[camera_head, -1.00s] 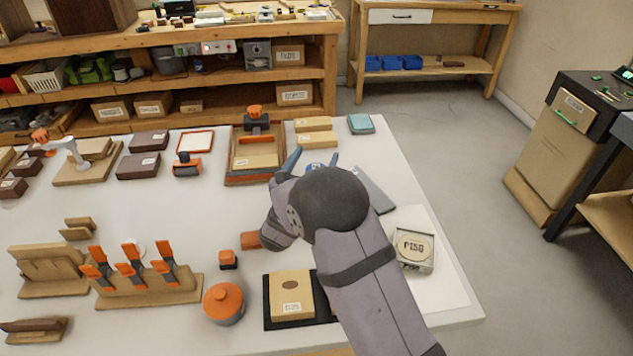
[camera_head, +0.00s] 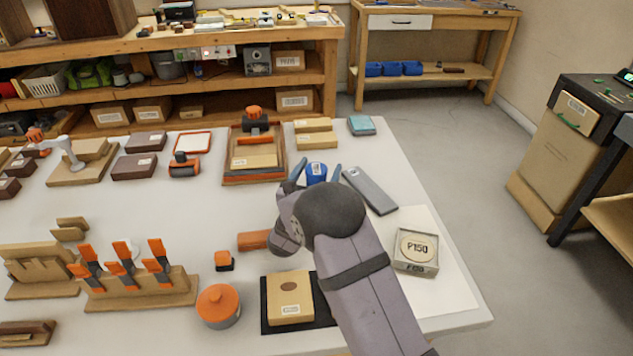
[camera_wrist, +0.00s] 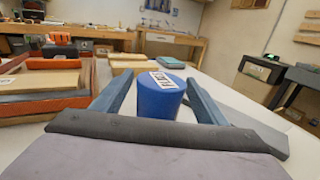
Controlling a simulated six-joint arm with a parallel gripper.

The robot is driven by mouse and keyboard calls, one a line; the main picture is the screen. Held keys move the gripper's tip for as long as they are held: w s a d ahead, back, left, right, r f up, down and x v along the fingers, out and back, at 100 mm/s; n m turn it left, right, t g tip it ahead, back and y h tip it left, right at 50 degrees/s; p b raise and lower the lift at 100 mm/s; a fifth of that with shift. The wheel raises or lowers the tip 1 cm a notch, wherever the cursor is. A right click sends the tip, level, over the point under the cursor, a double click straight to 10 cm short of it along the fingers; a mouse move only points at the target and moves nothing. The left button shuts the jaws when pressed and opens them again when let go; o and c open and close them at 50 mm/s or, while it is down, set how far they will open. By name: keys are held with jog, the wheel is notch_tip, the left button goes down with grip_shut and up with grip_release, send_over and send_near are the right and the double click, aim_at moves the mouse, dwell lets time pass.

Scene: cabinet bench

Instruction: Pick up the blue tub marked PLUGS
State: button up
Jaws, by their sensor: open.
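The blue tub (camera_head: 316,172) stands upright on the white table, just beyond my gripper in the head view. In the wrist view the blue tub (camera_wrist: 159,97) shows a white label on its top, with the lettering only partly legible. My gripper (camera_head: 317,170) is open. In the wrist view its two blue-grey fingers (camera_wrist: 150,92) lie on either side of the tub, with a gap visible on each side. The lower part of the tub is hidden behind the gripper's dark palm edge.
A grey flat case (camera_head: 370,190) lies right of the tub. A wooden tray with an orange-handled tool (camera_head: 254,180) is at left, and wooden blocks (camera_head: 316,141) lie behind.

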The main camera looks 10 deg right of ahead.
jog(key=shift+x, duration=0.85)
jog(key=c, duration=1.2)
jog(key=shift+r, duration=0.1)
notch_tip(320, 180, up, 10)
